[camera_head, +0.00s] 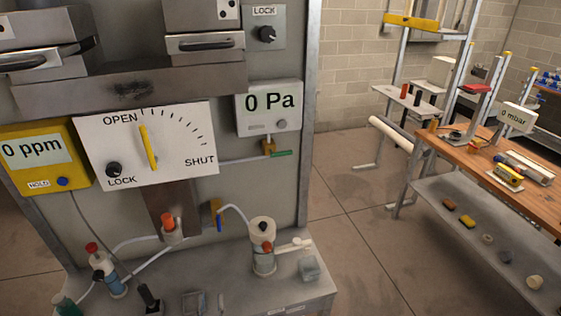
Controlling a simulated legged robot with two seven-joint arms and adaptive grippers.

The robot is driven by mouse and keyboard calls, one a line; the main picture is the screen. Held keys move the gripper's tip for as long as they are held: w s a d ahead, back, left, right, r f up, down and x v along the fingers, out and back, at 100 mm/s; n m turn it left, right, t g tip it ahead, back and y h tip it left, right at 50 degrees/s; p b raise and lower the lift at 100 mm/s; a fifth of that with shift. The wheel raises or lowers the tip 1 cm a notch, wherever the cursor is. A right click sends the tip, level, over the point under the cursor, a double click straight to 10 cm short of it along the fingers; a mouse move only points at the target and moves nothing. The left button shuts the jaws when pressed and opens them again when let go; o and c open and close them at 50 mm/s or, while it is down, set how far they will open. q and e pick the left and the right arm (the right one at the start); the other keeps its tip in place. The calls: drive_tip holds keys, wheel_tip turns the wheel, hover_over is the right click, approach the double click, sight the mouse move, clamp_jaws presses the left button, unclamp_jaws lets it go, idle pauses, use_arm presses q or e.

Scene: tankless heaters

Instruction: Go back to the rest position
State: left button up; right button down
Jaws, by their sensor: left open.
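Neither of my grippers can be made out in the head view. No arm of mine shows in front of the heater panel (262,180) or its shelf (205,285). The panel's white dial plate (190,140) has a yellow pointer (148,147) standing nearly upright, between OPEN and SHUT. A dark LOCK knob (114,170) sits at its lower left. A second LOCK knob (266,34) is at the top right.
A yellow meter (40,158) reads 0 ppm, and a white gauge (268,106) reads 0 Pa. Pump-like canisters (263,250) and hoses crowd the shelf. A wooden workbench (465,160) with tools stands at right. The tiled floor (345,225) between is clear.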

use_arm(q)
wheel_tip(320, 180, down, 13)
drive_tip(key=s+d+m+g+h, duration=0.2)
drive_tip(key=g+h, duration=0.1)
drive_tip(key=g, duration=0.8)
drive_tip(key=s+a+f+g+y, duration=0.15)
drive_tip(key=s+f+g, duration=0.35)
drive_tip(key=s, duration=0.5)
drive_tip(key=s+a+f+g+y, duration=0.1)
drive_tip(key=s+a+f+g, duration=0.15)
drive_tip(key=s+g, duration=0.6)
drive_tip(key=s+f, duration=0.3)
drive_tip(key=f, duration=1.7)
drive_tip(key=s+f, duration=0.4)
drive_tip(key=f, duration=0.3)
drive_tip(key=s+f, duration=0.5)
drive_tip(key=f, duration=0.3)
drive_tip(key=shift+s+a+f, duration=0.15)
drive_tip(key=shift+a+f, duration=0.15)
drive_tip(key=shift+a, duration=0.15)
use_arm(e)
drive_tip(key=shift+w, duration=0.55)
